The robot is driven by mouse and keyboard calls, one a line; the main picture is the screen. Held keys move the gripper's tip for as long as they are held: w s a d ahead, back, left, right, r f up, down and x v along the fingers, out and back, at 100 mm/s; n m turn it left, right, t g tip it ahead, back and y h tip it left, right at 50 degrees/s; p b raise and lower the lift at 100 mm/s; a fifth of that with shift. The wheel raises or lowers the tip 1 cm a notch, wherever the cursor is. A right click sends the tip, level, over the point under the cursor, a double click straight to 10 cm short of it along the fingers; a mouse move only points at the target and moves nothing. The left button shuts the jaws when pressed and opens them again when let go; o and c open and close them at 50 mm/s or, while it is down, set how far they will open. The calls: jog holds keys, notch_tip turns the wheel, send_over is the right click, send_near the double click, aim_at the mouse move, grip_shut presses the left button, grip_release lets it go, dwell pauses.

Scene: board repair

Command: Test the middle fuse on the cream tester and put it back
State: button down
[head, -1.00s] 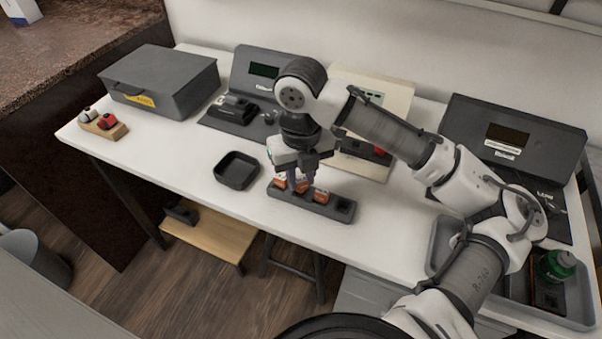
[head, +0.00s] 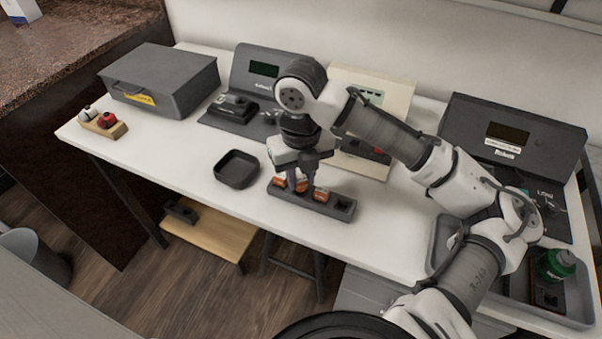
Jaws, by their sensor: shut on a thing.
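A dark grey fuse block (head: 341,207) lies near the front of the white table, with orange fuses standing in a row in it. My gripper (head: 301,186) points down over the block and is shut on the middle fuse (head: 302,186), which still appears to be at its slot. The left fuse (head: 279,181) and the right fuse (head: 321,195) show on either side. The slot at the block's right end looks empty. The cream tester (head: 400,98) stands behind my arm, which hides much of it; its small display and a red part show.
A black square tray (head: 237,169) lies left of the block. Grey testers stand at back left (head: 240,75) and right (head: 515,130). A grey case (head: 165,80), a wooden holder (head: 104,126) and a grey tray (head: 440,245) with a green bottle (head: 556,265) stand farther out.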

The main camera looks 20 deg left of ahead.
jog(key=shift+f, duration=0.4)
dwell(0.4)
jog(key=c, duration=0.8)
grip_release()
jog(key=shift+c, duration=0.2)
jog(key=shift+r, duration=0.15)
jog(key=shift+r+p, duration=1.15)
jog(key=shift+r, duration=0.2)
jog(key=shift+r, duration=0.1)
jog(key=shift+r+p, duration=2.6)
jog(key=shift+r, duration=0.35)
